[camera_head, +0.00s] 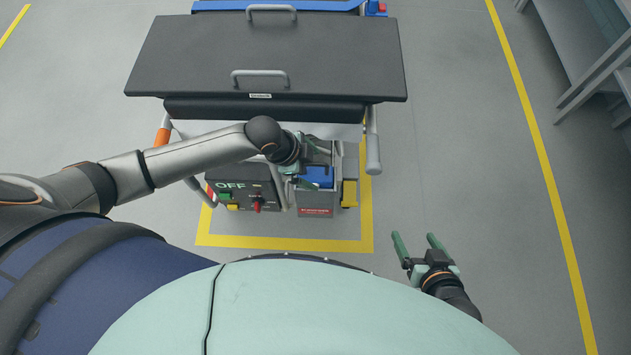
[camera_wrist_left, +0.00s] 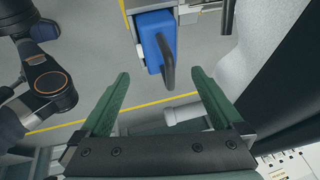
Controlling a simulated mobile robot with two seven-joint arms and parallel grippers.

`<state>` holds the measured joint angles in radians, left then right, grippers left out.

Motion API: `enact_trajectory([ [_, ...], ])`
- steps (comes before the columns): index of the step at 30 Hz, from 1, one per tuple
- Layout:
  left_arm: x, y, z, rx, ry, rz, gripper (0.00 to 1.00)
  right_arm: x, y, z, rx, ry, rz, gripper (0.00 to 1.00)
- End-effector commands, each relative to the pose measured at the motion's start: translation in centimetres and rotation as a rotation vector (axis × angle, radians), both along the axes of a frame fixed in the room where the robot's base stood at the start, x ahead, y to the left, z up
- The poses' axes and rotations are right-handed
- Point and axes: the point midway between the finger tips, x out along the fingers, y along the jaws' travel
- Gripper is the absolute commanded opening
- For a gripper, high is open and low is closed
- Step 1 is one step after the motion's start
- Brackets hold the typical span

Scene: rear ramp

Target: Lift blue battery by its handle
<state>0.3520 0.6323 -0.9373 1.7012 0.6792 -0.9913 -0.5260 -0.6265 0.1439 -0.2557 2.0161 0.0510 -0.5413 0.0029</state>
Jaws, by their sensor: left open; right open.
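The blue battery (camera_head: 320,178) sits in a slot at the lower right of the cart, partly hidden by my left gripper. In the left wrist view the blue battery (camera_wrist_left: 153,32) is at the top middle, with its dark handle (camera_wrist_left: 168,62) on its right side. My left gripper (camera_head: 308,172) is over the battery area; in its wrist view its green fingers (camera_wrist_left: 162,82) are spread and empty, and the handle appears beyond the fingertips, roughly between them. My right gripper (camera_head: 414,241) is open and empty, to the right of the cart over the floor.
The cart's dark lid (camera_head: 265,60) with grey handles spans the top. A panel marked OFF (camera_head: 232,186) with a red switch (camera_head: 257,204) is left of the battery. A grey post (camera_head: 373,150) stands on its right. The floor to the right is clear up to a shelf (camera_head: 590,60).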

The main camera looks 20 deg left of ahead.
Motion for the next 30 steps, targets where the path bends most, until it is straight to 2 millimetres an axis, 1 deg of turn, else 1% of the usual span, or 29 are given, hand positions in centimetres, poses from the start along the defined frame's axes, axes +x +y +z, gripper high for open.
enact_trajectory([
  [6, 1.1, -1.1, -3.0, 0.000, 0.001, 0.000, 1.00, 0.0, -0.1, -0.9, 0.000, -0.008, -0.003, 0.85],
  [9, 1.4, -1.5, -4.0, 0.000, 0.001, -0.001, 1.00, -0.2, -0.2, -1.2, 0.000, -0.005, -0.005, 0.85],
  [12, 1.6, -1.6, -4.5, 0.001, 0.000, -0.002, 1.00, -0.4, -0.3, -1.4, -0.001, 0.000, -0.006, 0.85],
  [19, 1.6, -1.7, -4.4, 0.001, -0.002, -0.001, 1.00, -0.4, -0.3, -1.3, -0.002, 0.001, -0.006, 0.85],
  [30, 1.6, -1.7, -4.5, 0.001, 0.000, -0.001, 0.58, -0.3, -0.4, -1.3, -0.003, -0.001, -0.007, 0.85],
])
